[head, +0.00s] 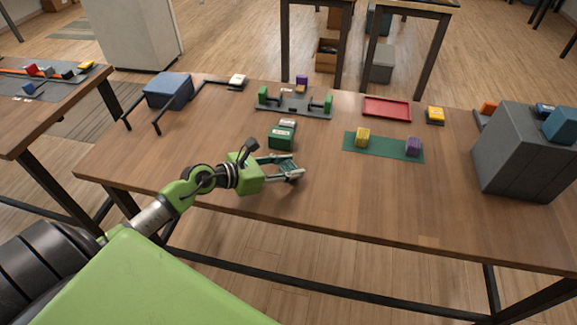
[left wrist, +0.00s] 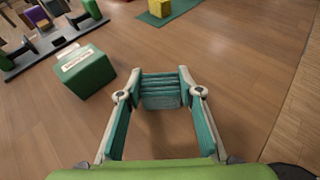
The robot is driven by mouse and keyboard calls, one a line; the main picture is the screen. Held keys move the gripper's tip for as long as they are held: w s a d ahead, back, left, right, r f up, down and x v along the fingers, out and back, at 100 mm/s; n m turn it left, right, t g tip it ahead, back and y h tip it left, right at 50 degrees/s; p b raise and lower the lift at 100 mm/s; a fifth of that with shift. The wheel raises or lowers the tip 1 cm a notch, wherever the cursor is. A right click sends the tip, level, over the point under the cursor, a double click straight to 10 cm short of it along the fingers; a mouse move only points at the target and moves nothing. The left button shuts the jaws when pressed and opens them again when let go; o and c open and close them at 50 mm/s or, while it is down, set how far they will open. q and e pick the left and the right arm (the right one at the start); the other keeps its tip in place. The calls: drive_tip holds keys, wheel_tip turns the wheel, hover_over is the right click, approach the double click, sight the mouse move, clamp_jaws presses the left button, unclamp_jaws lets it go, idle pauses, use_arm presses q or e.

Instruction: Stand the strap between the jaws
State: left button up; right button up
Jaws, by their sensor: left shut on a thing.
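My left gripper (head: 290,168) is above the table's front left part, shut on a short teal ribbed piece that looks like the strap (left wrist: 164,92). In the left wrist view the strap spans the gap between the two fingertips (left wrist: 160,80). In the head view the fingers largely hide it. The holder with two green jaws (head: 295,104) on a grey base stands farther back, apart from the gripper; part of it shows at the top left of the left wrist view (left wrist: 50,35). My right gripper is in neither view.
A green box with a label (head: 282,135) stands between gripper and holder. A green mat (head: 385,149) with yellow and purple blocks lies to the right. A red tray (head: 387,109) lies behind it, and a large grey box (head: 525,155) stands far right. The front right table is clear.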

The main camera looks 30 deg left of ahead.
use_arm(q)
drive_tip(key=o, duration=0.7)
drive_tip(key=shift+f, duration=0.15)
drive_tip(key=o, duration=0.4)
